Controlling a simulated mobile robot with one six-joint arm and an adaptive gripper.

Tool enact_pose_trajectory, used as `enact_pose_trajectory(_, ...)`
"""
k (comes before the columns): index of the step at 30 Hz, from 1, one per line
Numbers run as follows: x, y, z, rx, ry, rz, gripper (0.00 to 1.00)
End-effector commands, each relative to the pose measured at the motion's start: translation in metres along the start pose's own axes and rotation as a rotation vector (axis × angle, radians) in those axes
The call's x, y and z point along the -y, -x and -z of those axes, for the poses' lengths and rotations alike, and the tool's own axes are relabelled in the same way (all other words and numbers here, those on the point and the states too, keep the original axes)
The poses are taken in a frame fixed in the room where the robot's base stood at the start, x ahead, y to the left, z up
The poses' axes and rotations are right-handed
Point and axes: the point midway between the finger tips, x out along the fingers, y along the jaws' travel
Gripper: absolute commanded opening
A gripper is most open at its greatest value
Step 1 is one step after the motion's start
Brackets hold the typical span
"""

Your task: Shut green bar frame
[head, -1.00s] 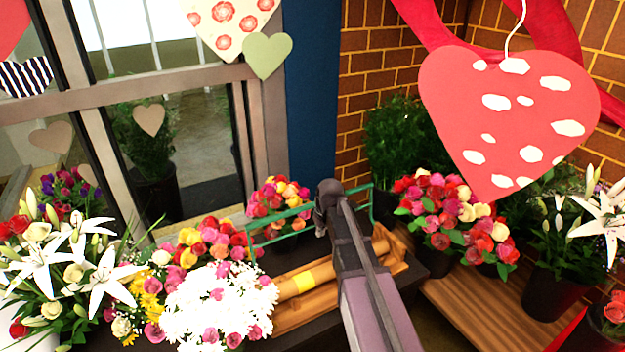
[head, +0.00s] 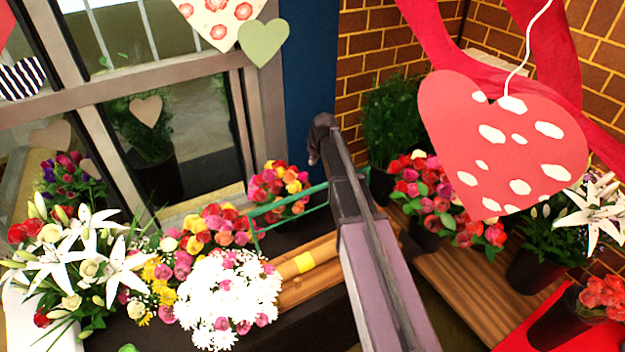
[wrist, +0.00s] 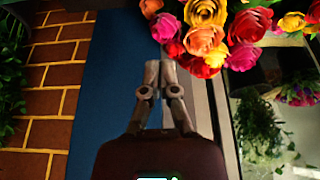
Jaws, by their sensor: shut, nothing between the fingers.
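The green bar frame (head: 290,199) stands at the back of the dark counter, in front of a small rose bouquet, in the head view. Its thin bars rise above a wooden tray; the frame looks upright. The frame does not show clearly there.
White flowers (head: 225,305) and lilies (head: 75,250) crowd the left. Bouquets (head: 430,195) stand right on a wooden shelf (head: 450,270). A red heart (head: 500,150) hangs at right. The window (head: 180,130) is behind.

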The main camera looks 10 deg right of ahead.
Motion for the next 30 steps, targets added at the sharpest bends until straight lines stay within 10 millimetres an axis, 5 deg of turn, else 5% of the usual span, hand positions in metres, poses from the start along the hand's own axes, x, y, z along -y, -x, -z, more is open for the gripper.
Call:
enact_pose_trajectory(14, 0.001, -0.010, 0.000, 0.000, 0.001, 0.000, 0.00)
enact_pose_trajectory(30, 0.002, -0.052, 0.000, 0.001, 0.001, 0.001, 0.00)
